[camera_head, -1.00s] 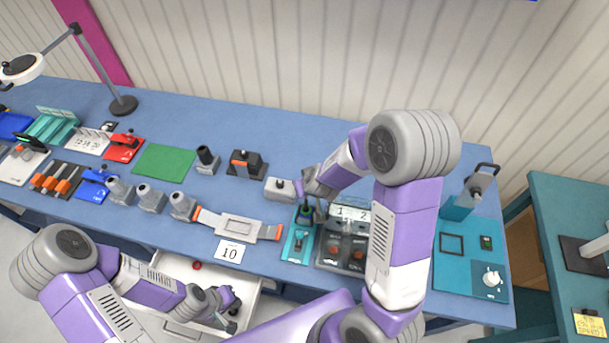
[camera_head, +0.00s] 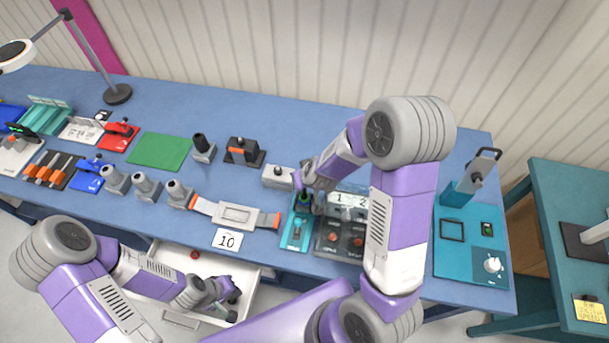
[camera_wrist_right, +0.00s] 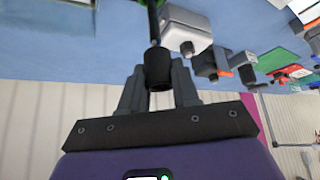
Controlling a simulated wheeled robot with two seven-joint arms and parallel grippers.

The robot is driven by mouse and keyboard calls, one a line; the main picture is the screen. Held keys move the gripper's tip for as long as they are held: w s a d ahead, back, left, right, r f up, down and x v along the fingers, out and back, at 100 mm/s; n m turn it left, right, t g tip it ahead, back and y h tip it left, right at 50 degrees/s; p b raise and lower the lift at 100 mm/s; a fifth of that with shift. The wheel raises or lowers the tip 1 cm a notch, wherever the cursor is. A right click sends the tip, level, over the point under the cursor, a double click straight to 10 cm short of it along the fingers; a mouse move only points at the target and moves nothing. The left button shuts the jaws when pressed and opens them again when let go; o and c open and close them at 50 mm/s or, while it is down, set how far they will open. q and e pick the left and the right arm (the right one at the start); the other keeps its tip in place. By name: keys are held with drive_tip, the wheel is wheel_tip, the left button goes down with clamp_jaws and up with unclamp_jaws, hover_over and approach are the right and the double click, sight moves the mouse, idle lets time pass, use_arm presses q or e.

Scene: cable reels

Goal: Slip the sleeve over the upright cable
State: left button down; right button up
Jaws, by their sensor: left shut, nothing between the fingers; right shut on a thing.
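A black sleeve (camera_wrist_right: 158,70) is clamped between the fingers of my right gripper (camera_wrist_right: 158,88) in the right wrist view. A thin dark upright cable (camera_wrist_right: 153,24) meets the sleeve's far end and lines up with it. I cannot tell how far the cable is inside. In the head view my right gripper (camera_head: 306,190) is over the back of a small teal board (camera_head: 297,235), where the arm and fingers hide most of the sleeve and cable. My left gripper (camera_head: 230,303) is shut and empty, low in front of the bench by the open drawer.
A dark panel marked 1 and 2 (camera_head: 340,240) lies right of the teal board. An open white drawer (camera_head: 252,275) juts out below.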

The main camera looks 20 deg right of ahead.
idle(0.3)
drive_tip(key=shift+f+b, duration=0.8)
drive_tip(key=shift+f, duration=0.05)
drive_tip(key=shift+f+b, duration=0.75)
drive_tip(key=shift+f, duration=0.1)
drive_tip(key=o, duration=1.1)
drive_tip(key=shift+c, duration=0.2)
drive_tip(key=shift+r, duration=0.1)
